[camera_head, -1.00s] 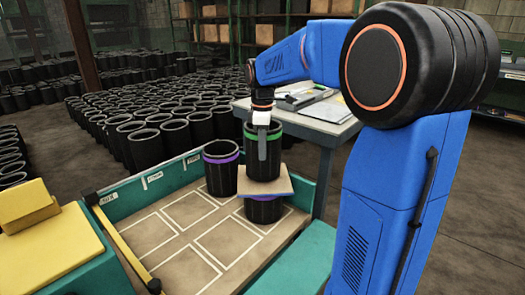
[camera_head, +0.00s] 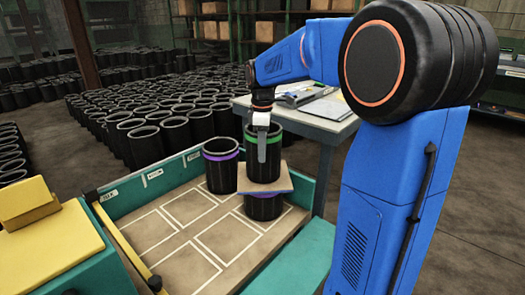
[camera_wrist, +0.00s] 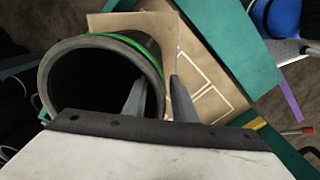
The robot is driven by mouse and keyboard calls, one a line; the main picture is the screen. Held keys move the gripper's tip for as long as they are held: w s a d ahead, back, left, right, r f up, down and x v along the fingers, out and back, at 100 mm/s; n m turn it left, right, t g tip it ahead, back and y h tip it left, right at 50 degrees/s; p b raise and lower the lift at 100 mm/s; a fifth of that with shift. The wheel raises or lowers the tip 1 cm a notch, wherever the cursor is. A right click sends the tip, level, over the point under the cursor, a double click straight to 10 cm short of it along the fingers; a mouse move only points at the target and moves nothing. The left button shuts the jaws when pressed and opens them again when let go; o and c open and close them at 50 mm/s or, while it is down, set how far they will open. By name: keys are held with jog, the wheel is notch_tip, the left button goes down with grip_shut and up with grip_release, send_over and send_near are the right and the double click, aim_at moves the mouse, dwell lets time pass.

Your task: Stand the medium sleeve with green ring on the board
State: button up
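The medium sleeve with the green ring (camera_head: 274,165) is black and stands upright on the board (camera_head: 279,186). The board is a light square plate resting on top of a lower black sleeve with a purple ring (camera_head: 263,207). In the wrist view the green-ringed sleeve (camera_wrist: 75,62) shows its open mouth, and the board (camera_wrist: 160,33) shows beyond its rim. My gripper (camera_wrist: 158,82) straddles the sleeve's wall, one finger inside the mouth and one outside, with visible gaps to the wall. In the head view my gripper (camera_head: 262,140) is at the sleeve's near side.
Another purple-ringed sleeve (camera_head: 221,168) stands close to the left of the stack. The tray floor (camera_head: 160,258) has white outlined squares and is clear in front. A grey table (camera_head: 322,125) stands behind right. A yellow block (camera_head: 45,240) is at left.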

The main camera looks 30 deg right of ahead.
notch_tip(320, 180, up, 13)
jog(key=shift+r, duration=0.15)
jog(key=s+a+f+m+t, duration=0.1)
jog(key=s+f+m, duration=0.3)
jog(key=s, duration=0.6)
jog(key=s+a+f+m+t, duration=0.2)
jog(key=s+a+f+m, duration=0.1)
jog(key=s+f, duration=0.5)
jog(key=s+a+f+m+t, duration=0.1)
jog(key=s+a+f+m, duration=0.2)
jog(key=s, duration=0.9)
notch_tip(320, 180, down, 4)
jog(key=shift+r+m+t, duration=0.1)
jog(key=shift+m+t, duration=0.3)
jog(key=shift+m, duration=0.4)
